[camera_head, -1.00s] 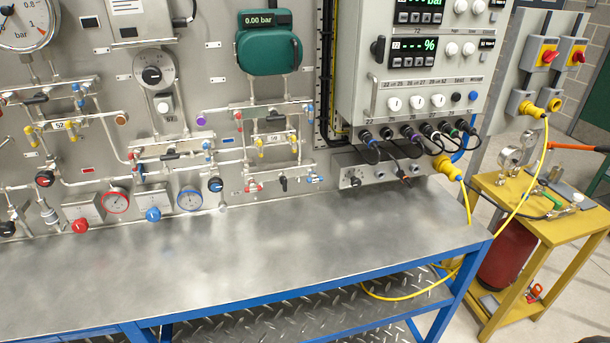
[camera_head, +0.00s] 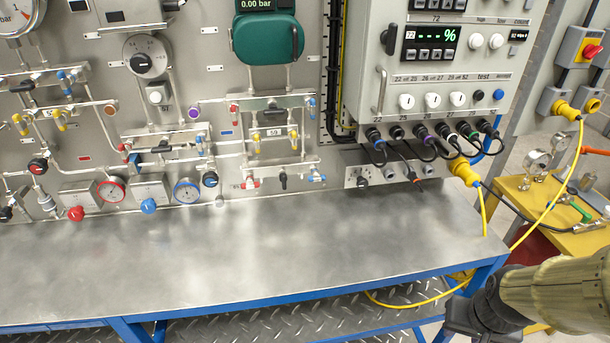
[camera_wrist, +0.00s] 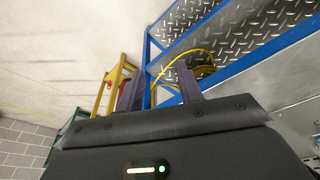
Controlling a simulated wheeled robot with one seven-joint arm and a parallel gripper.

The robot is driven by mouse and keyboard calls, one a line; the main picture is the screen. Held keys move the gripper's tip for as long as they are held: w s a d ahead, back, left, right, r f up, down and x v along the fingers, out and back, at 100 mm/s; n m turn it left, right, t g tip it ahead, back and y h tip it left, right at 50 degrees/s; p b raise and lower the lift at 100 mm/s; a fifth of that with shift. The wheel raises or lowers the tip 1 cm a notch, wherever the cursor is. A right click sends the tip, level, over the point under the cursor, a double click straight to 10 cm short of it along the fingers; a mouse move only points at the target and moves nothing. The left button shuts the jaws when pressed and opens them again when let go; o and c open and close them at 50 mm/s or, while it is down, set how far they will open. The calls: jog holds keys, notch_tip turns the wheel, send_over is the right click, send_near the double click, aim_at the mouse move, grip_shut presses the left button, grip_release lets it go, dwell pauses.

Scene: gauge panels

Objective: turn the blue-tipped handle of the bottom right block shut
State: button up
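The lowest valve block on the right of the panel (camera_head: 297,179) is a slim metal bar just above the bench. It carries a red-tipped handle (camera_head: 250,183), a black handle in the middle and a small blue-tipped handle (camera_head: 317,178) at its right end. The exact angle of the blue-tipped handle is too small to tell. My gripper shows in the wrist view (camera_wrist: 158,88) with its two dark fingers apart and nothing between them. In the head view my arm reaches in at the lower right, in front of the bench's right end, far from the block.
The metal bench top (camera_head: 220,245) is bare below the panel. A grey control cabinet (camera_head: 365,75) with hanging cables stands right of the block. A yellow cable (camera_head: 545,195) runs down near a yellow cart (camera_head: 520,188). Other valve blocks with coloured handles sit above and left.

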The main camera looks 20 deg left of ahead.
jog(key=shift+o, duration=0.2)
jog(key=o, duration=0.6)
jog(key=shift+w+a+f, duration=0.1)
jog(key=shift+w+a, duration=0.05)
jog(key=shift+w, duration=0.15)
jog(key=shift+o, duration=0.2)
jog(key=w+a+f+n+t+y+b, duration=0.1)
jog(key=w+a+n+t+y+b, duration=0.2)
jog(key=w+a+t, duration=0.7)
jog(key=w+a+r+n+t+y+b, duration=0.1)
jog(key=a+r+y, duration=0.1)
jog(key=a, duration=0.8)
jog(key=w+a+r+n+t+y+b, duration=0.1)
jog(key=w+a+r+n+y, duration=0.1)
jog(key=a, duration=0.7)
jog(key=shift+w+a+r+t+y, duration=0.25)
jog(key=shift+a+r+t+y, duration=0.2)
jog(key=shift+y, duration=0.65)
jog(key=shift+w, duration=0.1)
